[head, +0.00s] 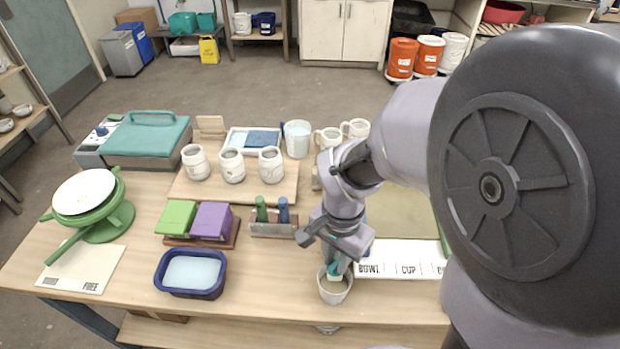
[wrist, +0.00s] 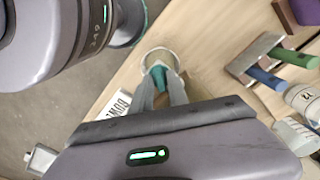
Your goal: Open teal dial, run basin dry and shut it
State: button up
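A small round pale basin (head: 336,292) sits at the front edge of the table, below my gripper. In the wrist view the basin (wrist: 147,58) shows as a pale ring with a beige inside. A teal dial (wrist: 162,74) shows within that ring, between my fingertips. My gripper (head: 335,268) points down at the basin, and its fingers appear closed on the teal dial. The fingers hide part of the dial and the basin's inside, so its liquid level cannot be made out.
A blue tub (head: 190,290) of pale liquid stands left of the basin. A labelled white board (head: 398,258) lies to the right. A tool holder (head: 272,230), purple block (head: 212,221) and several mugs stand behind. Bare table lies between tub and basin.

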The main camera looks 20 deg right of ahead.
aim_at(336, 263)
grip_shut()
jog(key=shift+r, duration=0.1)
jog(key=n+p, duration=0.1)
jog(key=n, duration=0.1)
jog(key=shift+r+n, duration=0.1)
jog(key=shift+n, duration=1.2)
grip_release()
notch_tip(336, 263, up, 17)
jog(key=p, duration=0.8)
jog(key=shift+r, duration=0.1)
